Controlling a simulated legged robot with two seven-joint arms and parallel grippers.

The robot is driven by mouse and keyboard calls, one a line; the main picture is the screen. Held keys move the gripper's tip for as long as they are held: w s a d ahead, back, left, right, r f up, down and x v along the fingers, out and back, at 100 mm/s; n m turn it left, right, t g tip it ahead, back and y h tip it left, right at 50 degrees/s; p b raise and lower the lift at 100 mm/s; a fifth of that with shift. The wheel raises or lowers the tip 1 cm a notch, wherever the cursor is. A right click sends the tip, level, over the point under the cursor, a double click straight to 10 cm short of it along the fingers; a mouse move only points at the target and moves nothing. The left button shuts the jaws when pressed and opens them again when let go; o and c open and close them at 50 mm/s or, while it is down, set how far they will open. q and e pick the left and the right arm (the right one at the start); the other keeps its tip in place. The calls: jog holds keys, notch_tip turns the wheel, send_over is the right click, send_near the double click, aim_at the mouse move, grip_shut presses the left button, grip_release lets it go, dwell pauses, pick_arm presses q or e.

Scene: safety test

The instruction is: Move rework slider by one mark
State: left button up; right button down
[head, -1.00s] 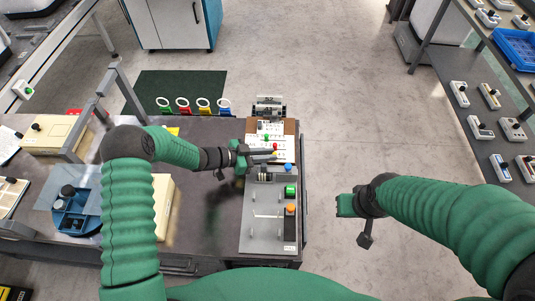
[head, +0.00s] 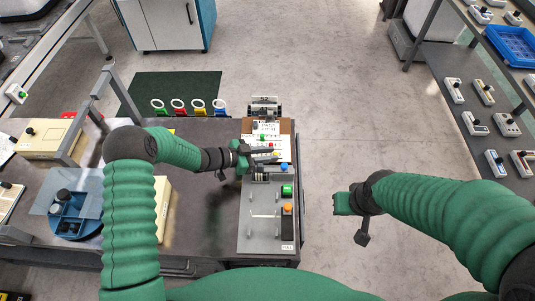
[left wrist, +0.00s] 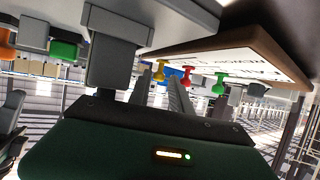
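A white slider board (head: 284,140) with small coloured knobs stands at the back of the grey panel. A green knob (head: 262,138) and a red knob (head: 271,144) show on it; which one is the rework slider I cannot tell. The left wrist view shows a yellow knob (left wrist: 160,71), a red knob (left wrist: 187,76) and a green knob (left wrist: 219,84). My left gripper (head: 276,155) is over the board's near part, its fingers apart around a narrow gap near the yellow knob; contact is unclear. My right gripper (head: 342,203) hangs right of the table, apart from the board.
The grey panel (head: 259,230) carries a green button (head: 286,190) and an orange button (head: 287,208) close to my left gripper. A blue round fixture (head: 68,215) stands at the table's left. Several coloured ring-topped tags stand along the back edge.

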pick_arm(q)
jog(key=shift+a, duration=0.1)
jog(key=v, duration=1.6)
jog(key=shift+a+p, duration=0.35)
jog(key=shift+p, duration=0.1)
jog(key=shift+s, duration=0.1)
jog(key=w+a+r+n+t+y+p, duration=0.2)
jog(key=w+a+r+n+t+y, duration=0.3)
jog(key=r+y, duration=0.35)
jog(key=s+n+g+y+p, duration=0.2)
jog(key=s+n+g+y, duration=0.2)
jog(key=s, duration=1.9)
jog(key=n+g, duration=0.3)
jog(key=n, duration=0.1)
jog(key=shift+d+r+g, duration=0.3)
jog(key=shift+r, duration=0.05)
